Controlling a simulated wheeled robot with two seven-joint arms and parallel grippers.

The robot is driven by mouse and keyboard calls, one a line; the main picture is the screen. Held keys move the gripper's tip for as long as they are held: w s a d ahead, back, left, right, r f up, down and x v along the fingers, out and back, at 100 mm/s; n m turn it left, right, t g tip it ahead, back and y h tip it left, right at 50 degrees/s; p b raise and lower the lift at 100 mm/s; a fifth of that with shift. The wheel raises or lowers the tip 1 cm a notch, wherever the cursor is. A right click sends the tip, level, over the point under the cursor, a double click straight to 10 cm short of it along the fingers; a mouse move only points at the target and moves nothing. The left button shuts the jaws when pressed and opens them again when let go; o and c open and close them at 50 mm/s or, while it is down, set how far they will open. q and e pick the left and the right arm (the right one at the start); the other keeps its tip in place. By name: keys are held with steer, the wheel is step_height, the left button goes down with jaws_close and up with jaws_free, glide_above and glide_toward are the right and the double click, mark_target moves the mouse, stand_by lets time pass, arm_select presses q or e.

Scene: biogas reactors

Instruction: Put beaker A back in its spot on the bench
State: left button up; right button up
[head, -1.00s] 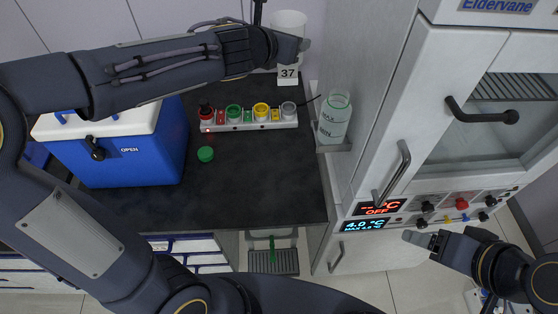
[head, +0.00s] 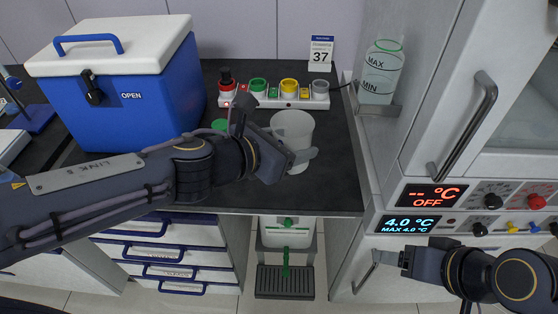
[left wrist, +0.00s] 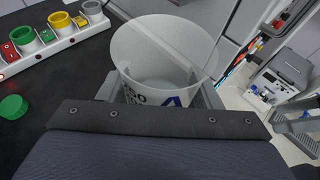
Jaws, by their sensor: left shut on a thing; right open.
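Beaker A is a clear, whitish beaker (head: 292,128). In the left wrist view the beaker (left wrist: 165,50) shows dark print and a blue letter A on its wall, and it looks empty. My left gripper (head: 300,158) is shut on it, with a finger on each side. The beaker is upright over the right part of the dark bench (head: 335,185); I cannot tell whether its base touches the top. Its spot is not clearly visible. My right gripper (head: 378,258) is open and empty, low in front of the cabinet at the right.
A power strip with coloured sockets (head: 290,103) lies behind the beaker. A green cap (left wrist: 13,107) lies to its left. A blue cooler (head: 130,100) stands at left, a bottle (head: 381,72) in a holder at right. The cabinet (head: 440,140) bounds the right side.

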mark_target(289, 133)
arm_select(q)
steer(key=w+f, duration=0.1)
steer(key=w, duration=0.1)
steer(key=w+f+b, duration=0.1)
steer(key=w, duration=0.1)
steer(key=w+f+b, duration=0.1)
steer(key=w, duration=0.1)
steer(key=shift+w+a+f, duration=0.15)
steer(key=shift+w+f, duration=0.1)
steer(key=shift+w, duration=0.15)
steer(key=w+f+b, duration=0.3)
steer(key=w+f, duration=0.2)
steer(key=shift+w+a+f+b, duration=0.15)
steer(key=shift+w+b, duration=0.1)
steer(key=shift+b, duration=0.15)
steer(key=shift+w+f+b, duration=0.15)
steer(key=shift+f+b, duration=0.7)
steer(key=shift+f, duration=0.15)
steer(key=shift+w+f+b, duration=0.15)
steer(key=shift+f+b, duration=0.65)
steer(key=shift+f, duration=0.2)
steer(key=o, duration=1.2)
steer(key=shift+c, duration=0.2)
steer(key=shift+r, duration=0.1)
